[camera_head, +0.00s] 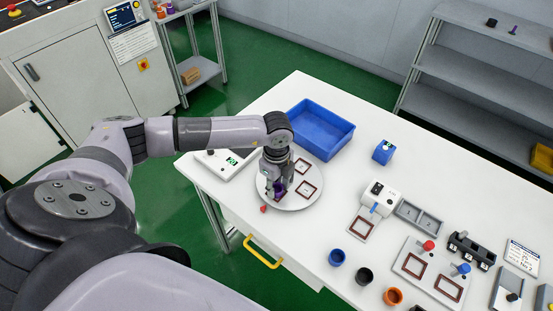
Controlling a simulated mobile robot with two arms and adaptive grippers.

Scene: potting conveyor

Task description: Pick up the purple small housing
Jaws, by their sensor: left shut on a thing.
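The purple small housing (279,187) is between the fingers of my left gripper (277,193), over the left part of a round white plate (302,202). My left gripper points down and is shut on it. The fingers hide much of the housing, and I cannot tell whether it touches the plate. My right gripper does not show.
A blue bin (322,128) stands behind the plate. A blue block (383,151) and a white device (381,198) are to the right. Blue, black and orange cups (393,296) stand near the front edge. A small red piece (263,209) lies beside the plate.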

